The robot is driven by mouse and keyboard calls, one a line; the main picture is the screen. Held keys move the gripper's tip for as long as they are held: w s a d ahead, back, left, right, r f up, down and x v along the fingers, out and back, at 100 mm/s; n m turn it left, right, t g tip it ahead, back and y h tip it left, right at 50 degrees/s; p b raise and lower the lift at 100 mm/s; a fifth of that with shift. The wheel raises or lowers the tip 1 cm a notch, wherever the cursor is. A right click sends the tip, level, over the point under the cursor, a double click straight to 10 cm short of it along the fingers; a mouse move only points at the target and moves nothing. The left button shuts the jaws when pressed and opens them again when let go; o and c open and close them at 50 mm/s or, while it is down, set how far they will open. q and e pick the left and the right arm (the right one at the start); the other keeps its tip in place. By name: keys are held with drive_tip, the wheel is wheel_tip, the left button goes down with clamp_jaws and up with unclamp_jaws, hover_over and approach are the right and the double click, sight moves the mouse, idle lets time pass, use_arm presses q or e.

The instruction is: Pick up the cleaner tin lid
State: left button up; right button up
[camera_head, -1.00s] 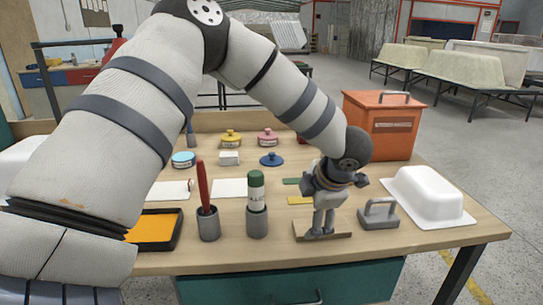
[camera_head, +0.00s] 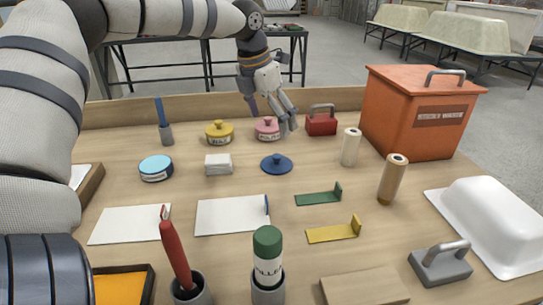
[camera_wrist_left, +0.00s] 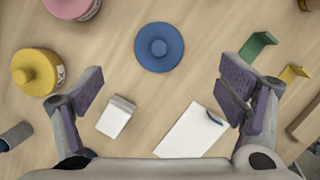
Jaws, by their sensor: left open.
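A dark blue round lid with a knob (camera_head: 277,164) lies flat on the table, apart from any tin; I take it for the cleaner tin lid. It also shows in the left wrist view (camera_wrist_left: 159,47), top centre, between the lines of the two fingers. A lidless round tin with a light blue top (camera_head: 156,168) stands to its left; its label is too small to read. My left gripper (camera_head: 272,113) is open and empty, in the air at the back of the table, overlapping the pink tin in the head view. Nothing is between its fingers (camera_wrist_left: 164,88). My right gripper is not in view.
Near the lid stand a pink-lidded tin (camera_head: 268,130), a yellow-lidded tin (camera_head: 219,132) and a white block (camera_head: 218,164). Green (camera_head: 318,197) and yellow brackets (camera_head: 333,233) lie front right. An orange bin (camera_head: 413,115) stands at the right. Bare wood surrounds the lid.

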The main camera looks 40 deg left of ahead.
use_arm(q)
hover_over(274, 157)
drive_tip(key=f, duration=0.5)
drive_tip(key=shift+s+d+f+b, duration=0.3)
drive_tip(key=shift+d+f, duration=0.05)
drive_tip(key=x, duration=0.3)
drive_tip(key=s+x, duration=0.1)
drive_tip(key=x, duration=0.1)
drive_tip(key=shift+a+f, duration=0.2)
drive_tip(key=shift+a, duration=0.2)
drive_tip(key=shift+w+f, duration=0.25)
drive_tip(key=c, duration=1.6)
drive_tip(key=shift+s, duration=0.1)
drive_tip(key=shift+c, duration=0.7)
